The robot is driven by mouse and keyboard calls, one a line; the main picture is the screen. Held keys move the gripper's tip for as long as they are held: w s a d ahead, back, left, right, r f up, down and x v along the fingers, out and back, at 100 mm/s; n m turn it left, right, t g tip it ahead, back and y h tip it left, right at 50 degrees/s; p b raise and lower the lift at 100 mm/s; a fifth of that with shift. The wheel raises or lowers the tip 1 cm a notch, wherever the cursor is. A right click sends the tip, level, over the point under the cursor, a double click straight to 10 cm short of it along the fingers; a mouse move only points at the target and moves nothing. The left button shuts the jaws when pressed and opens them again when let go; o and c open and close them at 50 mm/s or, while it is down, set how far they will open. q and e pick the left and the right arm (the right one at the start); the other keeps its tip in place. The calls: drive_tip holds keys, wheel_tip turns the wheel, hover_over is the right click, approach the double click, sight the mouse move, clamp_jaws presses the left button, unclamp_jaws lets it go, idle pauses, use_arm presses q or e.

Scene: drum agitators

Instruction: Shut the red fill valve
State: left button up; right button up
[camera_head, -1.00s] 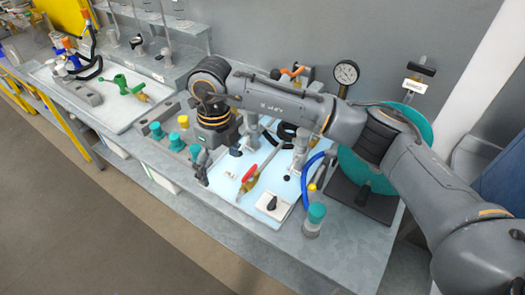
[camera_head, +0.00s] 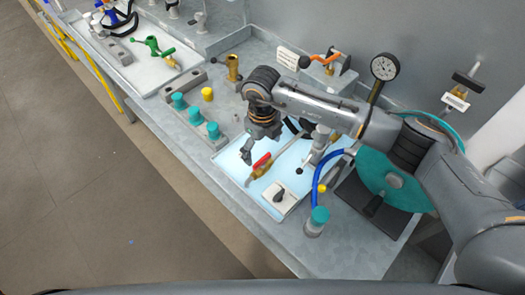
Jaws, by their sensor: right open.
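The red fill valve has a red lever handle (camera_head: 262,160) on a brass body (camera_head: 256,173). It lies over the light blue tray on the bench, in the middle of the head view. My right gripper (camera_head: 249,151) is open and points down just to the upper left of the red handle. It looks close to the handle, but I cannot tell whether they touch. Part of the gripper is hidden behind its own wrist. My left gripper is not in view.
A black knob on a white plate (camera_head: 280,199) and a teal-capped bottle (camera_head: 317,222) stand nearby. A blue hose (camera_head: 318,178) curves to the right. Teal-capped bottles (camera_head: 196,116) stand at the left. A gauge (camera_head: 384,67) and an orange-handled valve (camera_head: 325,60) are behind.

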sight(262, 159)
wheel_tip(262, 159, down, 4)
drive_tip(key=shift+a+r+p, duration=0.1)
drive_tip(key=shift+r+p, duration=0.15)
drive_tip(key=shift+p, duration=0.15)
drive_tip(key=shift+s+f, duration=0.1)
drive_tip(key=shift+f, duration=0.35)
drive_tip(key=shift+c, duration=0.2)
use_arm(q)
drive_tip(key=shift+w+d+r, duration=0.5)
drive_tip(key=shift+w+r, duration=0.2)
use_arm(e)
drive_tip(key=c, duration=1.1)
